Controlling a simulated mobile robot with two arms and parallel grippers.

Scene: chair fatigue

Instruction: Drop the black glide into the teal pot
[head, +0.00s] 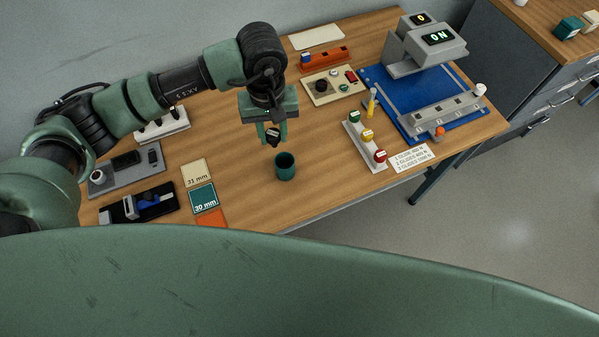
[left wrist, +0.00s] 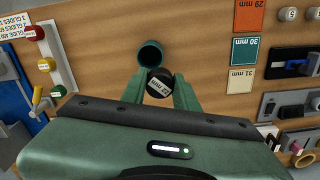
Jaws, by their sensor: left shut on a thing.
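The teal pot (head: 285,167) stands upright on the wooden table near its front edge; its open mouth also shows in the left wrist view (left wrist: 151,54). My left gripper (head: 272,134) is shut on the black glide (head: 273,136), above the table and a little behind and left of the pot in the head view. In the left wrist view the glide (left wrist: 160,84) sits between the green fingers, with a white label on its face. My right gripper is not in view.
Size cards (head: 203,198) lie left of the pot, with a black tray holding a blue caliper-like tool (head: 150,203) farther left. A rack with green, yellow and red knobs (head: 367,137) and a blue-based press (head: 415,105) stand to the right. Table around the pot is clear.

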